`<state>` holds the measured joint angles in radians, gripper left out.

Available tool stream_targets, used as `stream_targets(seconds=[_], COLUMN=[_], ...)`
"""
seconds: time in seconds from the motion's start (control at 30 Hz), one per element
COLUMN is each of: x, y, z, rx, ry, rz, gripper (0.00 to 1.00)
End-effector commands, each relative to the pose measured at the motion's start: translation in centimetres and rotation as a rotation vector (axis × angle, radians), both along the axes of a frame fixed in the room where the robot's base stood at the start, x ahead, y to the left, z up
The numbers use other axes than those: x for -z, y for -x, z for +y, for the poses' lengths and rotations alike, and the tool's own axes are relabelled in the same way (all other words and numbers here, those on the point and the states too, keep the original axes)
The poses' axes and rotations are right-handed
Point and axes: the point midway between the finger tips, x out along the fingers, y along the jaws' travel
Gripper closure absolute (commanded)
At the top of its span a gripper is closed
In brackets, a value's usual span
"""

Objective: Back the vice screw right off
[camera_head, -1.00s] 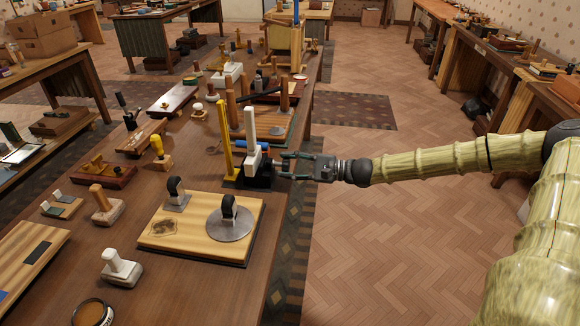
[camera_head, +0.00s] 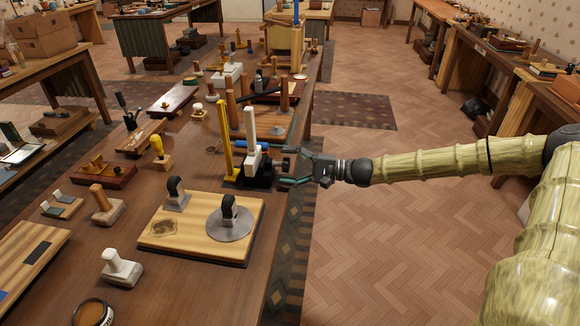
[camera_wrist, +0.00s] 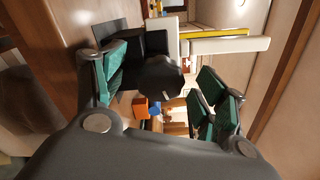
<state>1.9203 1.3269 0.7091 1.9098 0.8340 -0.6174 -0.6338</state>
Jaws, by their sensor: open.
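The vice (camera_head: 262,178) stands near the table's right edge, with a black base, a white upright and a yellow upright beside it. Its screw's dark round knob (camera_head: 286,163) sticks out on the right side, toward my gripper. The knob also shows in the wrist view (camera_wrist: 160,80), nearer the left finger. My gripper (camera_head: 291,166) is open, its fingers spread on either side of the knob with gaps visible. The green finger pads (camera_wrist: 165,85) hold nothing. The screw's shaft is mostly hidden behind the knob.
A wooden board (camera_head: 200,241) with black-handled pieces and a grey disc lies in front of the vice. Several handled tools crowd the table (camera_head: 190,290) to the left and behind. Open floor (camera_head: 390,230) lies right of the table.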

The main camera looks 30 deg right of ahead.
Motion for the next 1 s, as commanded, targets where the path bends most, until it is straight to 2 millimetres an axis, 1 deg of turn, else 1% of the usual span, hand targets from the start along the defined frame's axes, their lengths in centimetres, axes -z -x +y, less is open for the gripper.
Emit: stream_targets(seconds=[0.37,1.0], x=[0.0,-0.2], y=[0.1,2.9], z=[-0.1,-3.9], rx=[0.000,0.001], ry=[-0.001,-0.001], rz=[0.001,0.000], gripper=[0.20,0.20])
